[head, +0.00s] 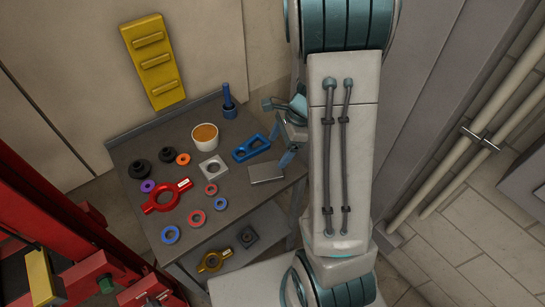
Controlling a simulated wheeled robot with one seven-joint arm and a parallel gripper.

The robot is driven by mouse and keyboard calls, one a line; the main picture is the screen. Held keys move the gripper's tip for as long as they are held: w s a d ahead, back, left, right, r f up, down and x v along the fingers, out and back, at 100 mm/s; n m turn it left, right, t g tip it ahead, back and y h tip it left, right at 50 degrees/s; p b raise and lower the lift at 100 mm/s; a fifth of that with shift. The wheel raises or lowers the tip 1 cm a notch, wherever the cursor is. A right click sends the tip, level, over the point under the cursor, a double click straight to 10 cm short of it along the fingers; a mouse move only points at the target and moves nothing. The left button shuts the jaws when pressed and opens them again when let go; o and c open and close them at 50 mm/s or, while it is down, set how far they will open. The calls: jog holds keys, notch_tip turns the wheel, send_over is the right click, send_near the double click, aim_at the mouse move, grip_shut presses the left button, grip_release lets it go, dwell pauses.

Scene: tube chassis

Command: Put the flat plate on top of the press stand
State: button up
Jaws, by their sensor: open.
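A thin grey rectangular plate (266,173) lies flat at the right side of the dark work table, and looks like the flat plate. My gripper (288,158) is open just above and to the right of it, partly hidden behind my arm. I see nothing held in it. A red machine frame (45,215) fills the left edge of the head view. It may be the press stand, but I cannot tell, and much of it is cut off.
The dark table (134,208) holds a white cup (204,136), a grey square block with a hole (212,168), a blue slotted part (250,148), a red ring with a handle (166,196) and several small rings. A lower shelf (262,222) holds a yellow ringed part (214,261).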

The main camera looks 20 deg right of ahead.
jog(key=s+a+r+n+t+h, duration=0.3)
jog(key=s+r+n, duration=1.1)
jog(key=n, duration=0.5)
jog(key=shift+a+r+h, duration=0.7)
jog(key=shift+r, duration=0.45)
